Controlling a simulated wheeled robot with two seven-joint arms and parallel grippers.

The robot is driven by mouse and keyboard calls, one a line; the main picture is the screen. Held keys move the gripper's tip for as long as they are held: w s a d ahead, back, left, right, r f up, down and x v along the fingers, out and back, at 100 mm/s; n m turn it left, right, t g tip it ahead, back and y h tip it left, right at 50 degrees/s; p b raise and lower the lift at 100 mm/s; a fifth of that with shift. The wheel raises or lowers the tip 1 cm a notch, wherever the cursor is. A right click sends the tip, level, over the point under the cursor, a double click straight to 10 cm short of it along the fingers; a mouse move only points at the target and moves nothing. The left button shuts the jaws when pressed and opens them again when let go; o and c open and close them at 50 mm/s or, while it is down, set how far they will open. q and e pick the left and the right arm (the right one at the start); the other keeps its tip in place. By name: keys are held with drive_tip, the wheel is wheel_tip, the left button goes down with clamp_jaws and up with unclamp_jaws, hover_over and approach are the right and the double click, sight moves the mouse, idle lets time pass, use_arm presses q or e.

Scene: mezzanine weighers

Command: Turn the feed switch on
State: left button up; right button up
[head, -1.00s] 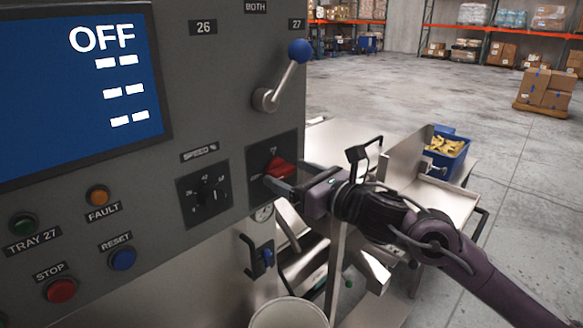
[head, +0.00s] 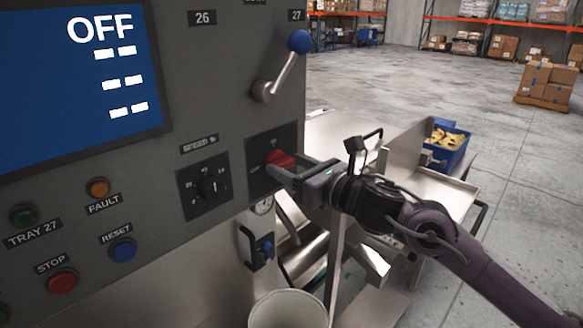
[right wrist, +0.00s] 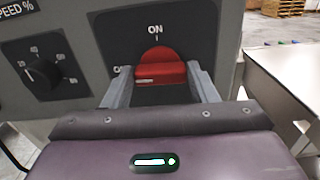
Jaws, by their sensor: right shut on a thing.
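The feed switch is a red rotary knob (head: 281,160) on a dark plate on the grey panel. In the right wrist view, the knob (right wrist: 160,66) has ON printed above it and a partly hidden OFF label at its left. Its grip bar lies about level, with the pale mark at the left end, towards OFF. My right gripper (head: 284,168) is shut on the knob. In the right wrist view, its fingers (right wrist: 160,84) stand at the bar's left and right ends. The panel's blue screen (head: 80,75) reads OFF. My left gripper is not in view.
A speed dial (head: 206,186) sits left of the switch, and a blue-knobbed lever (head: 299,42) above it. Metal trays and a blue bin (head: 449,158) stand at right. Open floor lies beyond.

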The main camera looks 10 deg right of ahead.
drive_tip(key=m+b, duration=0.1)
drive_tip(key=m, duration=0.2)
drive_tip(key=shift+f, duration=0.1)
drive_tip(key=m+b, duration=0.1)
drive_tip(key=m, duration=0.4)
drive_tip(key=shift+d, duration=0.1)
drive_tip(key=m, duration=0.4)
drive_tip(key=shift+w+m, duration=0.1)
drive_tip(key=shift+m, duration=0.2)
drive_tip(key=m+p, duration=0.1)
drive_tip(key=m, duration=0.3)
drive_tip(key=shift+d+f+m, duration=0.1)
drive_tip(key=shift+m, duration=0.2)
drive_tip(key=o, duration=1)
